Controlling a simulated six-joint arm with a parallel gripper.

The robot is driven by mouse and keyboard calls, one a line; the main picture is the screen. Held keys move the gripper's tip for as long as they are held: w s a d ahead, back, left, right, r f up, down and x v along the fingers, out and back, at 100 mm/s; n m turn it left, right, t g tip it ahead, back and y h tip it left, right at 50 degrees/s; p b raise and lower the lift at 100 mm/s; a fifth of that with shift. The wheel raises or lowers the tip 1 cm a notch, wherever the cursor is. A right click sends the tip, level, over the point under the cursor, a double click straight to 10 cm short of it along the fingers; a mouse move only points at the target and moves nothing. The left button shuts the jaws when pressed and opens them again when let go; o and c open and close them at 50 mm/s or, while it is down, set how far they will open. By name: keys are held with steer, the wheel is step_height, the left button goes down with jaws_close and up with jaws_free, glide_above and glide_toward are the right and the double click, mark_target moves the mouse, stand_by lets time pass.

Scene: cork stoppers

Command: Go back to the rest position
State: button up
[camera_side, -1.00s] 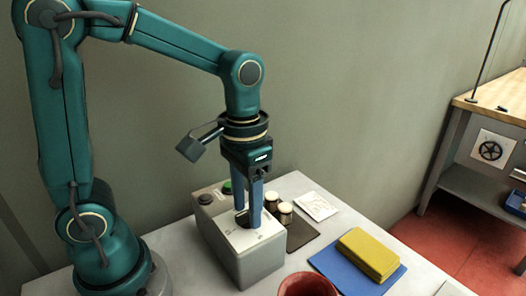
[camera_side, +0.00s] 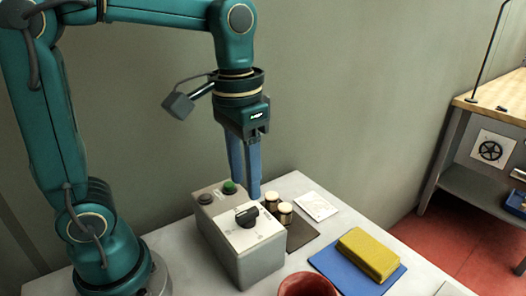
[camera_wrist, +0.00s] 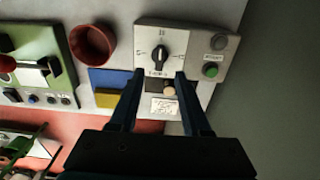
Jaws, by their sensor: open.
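My gripper (camera_side: 246,192) is open and empty above the grey control box (camera_side: 245,265), its fingers pointing down. The black knob (camera_side: 247,216) on the box's pale top face is clear of the fingers. In the wrist view, my gripper (camera_wrist: 160,74) shows its two fingers apart, with the knob (camera_wrist: 159,56) beyond their tips. The green button (camera_side: 229,187) and a dark button (camera_side: 205,198) are at the back of the box.
Two small jars (camera_side: 285,213) with pale tops stand on a dark mat (camera_side: 303,234) beside the box. A white card (camera_side: 316,206) lies behind them. A red pot (camera_side: 307,287) stands in front. Space above the table is free.

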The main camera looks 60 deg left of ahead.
steer(key=s+t, duration=0.1)
steer(key=s, duration=0.1)
steer(key=s+f+t, duration=0.1)
steer(key=t, duration=0.1)
steer(key=s+a+t, duration=0.1)
steer(key=s+t, duration=0.1)
steer(key=shift+s+f, duration=0.3)
steer(key=shift+f, duration=0.1)
steer(key=shift+c, duration=0.3)
stand_by(0.4)
